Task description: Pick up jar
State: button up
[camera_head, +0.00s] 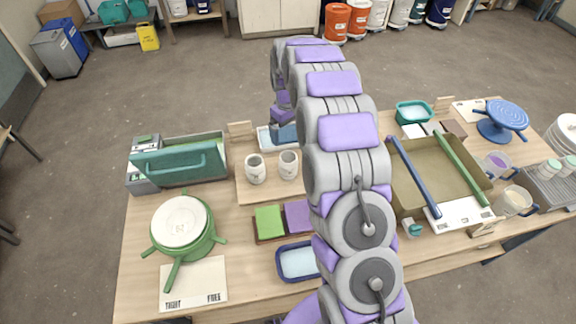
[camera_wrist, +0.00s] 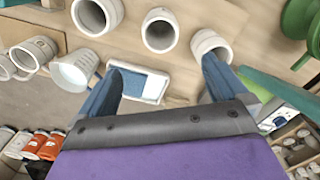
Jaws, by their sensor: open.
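Two pale, open-topped jars stand upright on a wooden board in the head view, a left jar (camera_head: 255,170) and a right jar (camera_head: 288,164). In the wrist view three jars stand in a row past the fingers: one jar (camera_wrist: 211,46) by the right fingertip, a middle jar (camera_wrist: 160,31), and another jar (camera_wrist: 97,15) at upper left. My gripper (camera_wrist: 162,66) is open, with its blue fingers apart and no jar between them. In the head view my arm hides most of my gripper. I cannot tell whether the right finger touches the nearest jar.
A white cup (camera_wrist: 76,72) is close to the left finger. A teal toolbox (camera_head: 178,160) stands left of the board, and a green turntable (camera_head: 184,225) stands in front of it.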

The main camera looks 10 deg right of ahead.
aim_at(288, 160)
notch_tip(288, 160, down, 17)
jog(key=shift+s+f+b, duration=0.1)
jog(key=shift+s+b, duration=0.05)
jog(key=shift+b, duration=0.95)
jog(key=shift+c, duration=0.5)
jog(key=c, duration=1.1)
